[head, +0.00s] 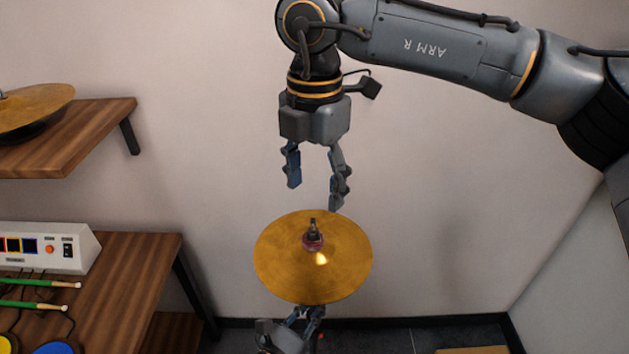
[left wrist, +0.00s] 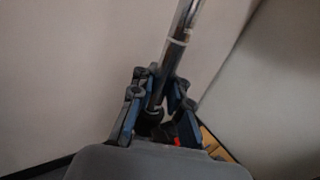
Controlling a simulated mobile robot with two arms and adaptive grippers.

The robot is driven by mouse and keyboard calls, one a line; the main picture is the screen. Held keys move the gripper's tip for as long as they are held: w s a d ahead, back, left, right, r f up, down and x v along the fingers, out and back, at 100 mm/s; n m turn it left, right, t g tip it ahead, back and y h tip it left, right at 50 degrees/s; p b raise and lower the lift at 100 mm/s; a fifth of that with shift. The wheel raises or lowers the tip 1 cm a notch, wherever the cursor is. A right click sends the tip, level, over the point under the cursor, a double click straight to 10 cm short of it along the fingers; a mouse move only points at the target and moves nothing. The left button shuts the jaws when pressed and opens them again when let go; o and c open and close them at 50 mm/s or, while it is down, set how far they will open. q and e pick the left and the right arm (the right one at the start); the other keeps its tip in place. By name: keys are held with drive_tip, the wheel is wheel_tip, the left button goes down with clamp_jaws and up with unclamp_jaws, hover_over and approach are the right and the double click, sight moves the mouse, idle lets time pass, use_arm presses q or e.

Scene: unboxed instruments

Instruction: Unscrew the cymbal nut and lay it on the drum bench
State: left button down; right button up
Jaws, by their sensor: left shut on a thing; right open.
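A gold cymbal (head: 285,262) hangs level on its stand at the middle of the head view. At its centre a small dark cymbal nut (head: 313,235) sits above a reddish felt, with a short post tip rising from it. My right gripper (head: 316,190) points down above the cymbal, open and empty, its fingers apart and clear of the nut. My left gripper (head: 306,322) is under the cymbal, partly hidden by it. In the left wrist view the left gripper (left wrist: 158,100) is shut on the stand tube (left wrist: 175,50). The wooden drum bench (head: 140,262) is at lower left.
On the bench are a white control box (head: 50,247), green drumsticks (head: 40,283) and round pads in blue (head: 57,348) and yellow. A wooden shelf (head: 85,135) above holds another cymbal (head: 38,106). The bench's right part looks bare. A wall stands behind the cymbal.

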sight(314, 225)
drive_tip(key=m, duration=0.5)
drive_tip(key=shift+f, duration=0.1)
drive_tip(key=shift+m, duration=0.3)
drive_tip(key=shift+s+f, duration=0.1)
drive_tip(key=shift+f, duration=3.8)
drive_tip(key=c, duration=1.3)
